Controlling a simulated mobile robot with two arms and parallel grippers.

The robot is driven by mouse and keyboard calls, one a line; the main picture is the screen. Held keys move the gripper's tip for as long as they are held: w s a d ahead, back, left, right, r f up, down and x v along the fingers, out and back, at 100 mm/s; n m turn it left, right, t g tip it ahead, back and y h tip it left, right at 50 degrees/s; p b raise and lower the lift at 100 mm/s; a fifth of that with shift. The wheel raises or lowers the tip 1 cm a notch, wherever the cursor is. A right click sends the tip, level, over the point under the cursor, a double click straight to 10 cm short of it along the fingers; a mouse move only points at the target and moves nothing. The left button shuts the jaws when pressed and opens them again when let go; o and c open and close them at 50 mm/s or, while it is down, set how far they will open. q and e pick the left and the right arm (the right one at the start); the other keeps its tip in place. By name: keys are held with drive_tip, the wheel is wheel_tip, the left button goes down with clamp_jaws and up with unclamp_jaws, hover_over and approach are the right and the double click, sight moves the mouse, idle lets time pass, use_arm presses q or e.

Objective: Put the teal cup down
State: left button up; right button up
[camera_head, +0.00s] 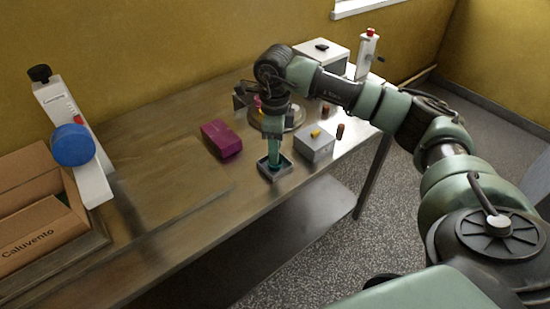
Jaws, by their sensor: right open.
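The teal cup (273,160) is small in the camera_head view and stands at the dark square tray (275,173) near the table's front edge. It looks upright. My right gripper (274,146) points down from above at the cup. Its jaws are open, and the cup is directly under or between them. The fingers blend with the cup's colour, so I cannot tell whether they touch it. My left gripper is not in view.
A magenta box (221,139) lies left of the tray. A grey box (315,143) with a yellow piece on top stands close on the right. A round metal plate (291,116) is behind my gripper.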

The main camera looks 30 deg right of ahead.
wheel_tip(320, 180, up, 8)
drive_tip(key=b, duration=0.1)
drive_tip(key=shift+r, duration=0.15)
